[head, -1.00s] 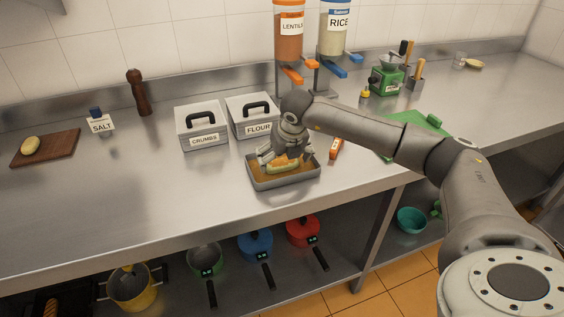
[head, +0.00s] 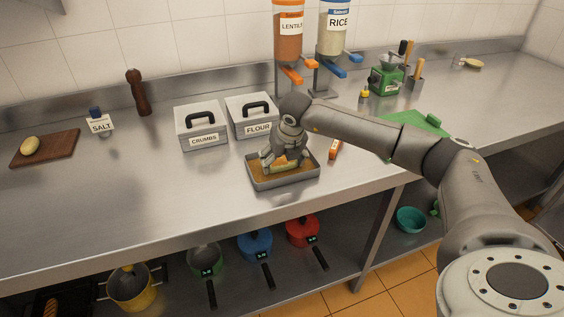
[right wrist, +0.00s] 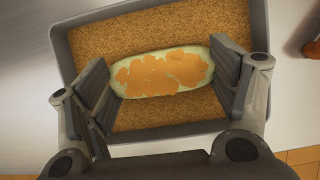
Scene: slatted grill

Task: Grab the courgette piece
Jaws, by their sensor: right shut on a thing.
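The courgette piece (right wrist: 165,74) is pale green with a patchy orange coating on top. It lies over the brown crumbs in a grey metal tray (head: 262,184). In the right wrist view the tray's rim (right wrist: 66,60) frames the piece and the crumbs (right wrist: 130,35). My right gripper (right wrist: 170,82) is shut on the courgette piece, with a finger pressed to each of its two ends. In the head view my right gripper (head: 285,160) points down into the tray and partly hides the piece. My left gripper is not in view.
The crumbs box (head: 202,128) and flour box (head: 252,116) stand behind the tray. The counter left of the tray is clear up to a wooden board (head: 45,149).

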